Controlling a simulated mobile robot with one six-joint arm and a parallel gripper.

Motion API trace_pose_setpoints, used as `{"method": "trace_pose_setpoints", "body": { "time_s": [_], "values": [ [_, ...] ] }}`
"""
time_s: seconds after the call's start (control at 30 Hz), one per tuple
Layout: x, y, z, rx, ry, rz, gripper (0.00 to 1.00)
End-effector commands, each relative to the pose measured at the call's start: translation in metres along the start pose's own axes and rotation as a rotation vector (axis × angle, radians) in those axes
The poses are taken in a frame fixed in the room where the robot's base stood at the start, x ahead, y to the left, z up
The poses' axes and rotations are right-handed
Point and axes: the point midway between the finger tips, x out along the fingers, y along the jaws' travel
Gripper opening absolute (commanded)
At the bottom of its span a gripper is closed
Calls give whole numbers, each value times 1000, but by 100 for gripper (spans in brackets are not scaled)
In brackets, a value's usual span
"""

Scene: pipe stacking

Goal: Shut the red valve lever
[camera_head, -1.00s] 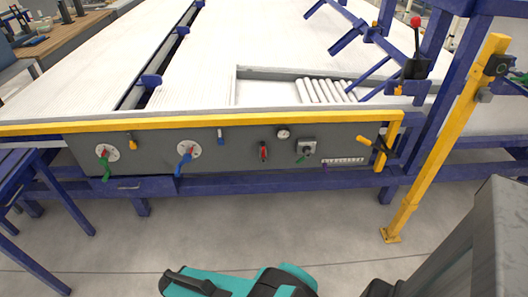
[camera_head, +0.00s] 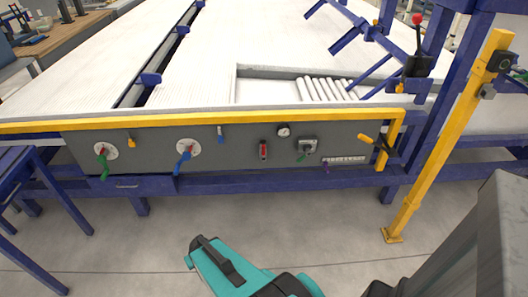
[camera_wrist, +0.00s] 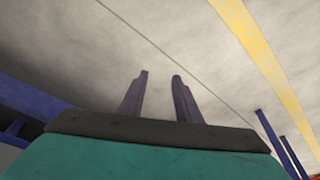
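The red valve lever (camera_head: 263,150) is small and sits upright on the grey panel (camera_head: 230,160) under the table edge, between the blue-handled valve and a round gauge. Its exact handle position is too small to tell. My gripper's two dark fingers (camera_wrist: 160,80) show in the wrist view, apart and with nothing between them. In the head view my teal wrist is at the bottom centre, below and in front of the panel, well away from the lever. The fingertips cannot be made out clearly there. The lever does not show in the wrist view.
A green-handled valve (camera_head: 103,160) and a blue-handled valve (camera_head: 186,157) are left of the lever. A yellow post (camera_head: 447,140) stands right. Open floor (camera_head: 260,220) lies before the panel.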

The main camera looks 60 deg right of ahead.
Motion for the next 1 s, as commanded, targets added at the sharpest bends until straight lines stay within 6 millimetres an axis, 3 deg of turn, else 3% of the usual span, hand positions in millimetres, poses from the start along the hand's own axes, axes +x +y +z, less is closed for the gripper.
{"method": "trace_pose_setpoints", "body": {
  "time_s": [0.27,0.5,0.73,1.0],
  "values": [
    [-10,87,-78,144,309,68,30],
    [-42,173,-128,245,574,153,30],
    [-90,259,-156,318,824,255,30],
    [-159,349,-162,364,1093,391,30]
  ]
}}
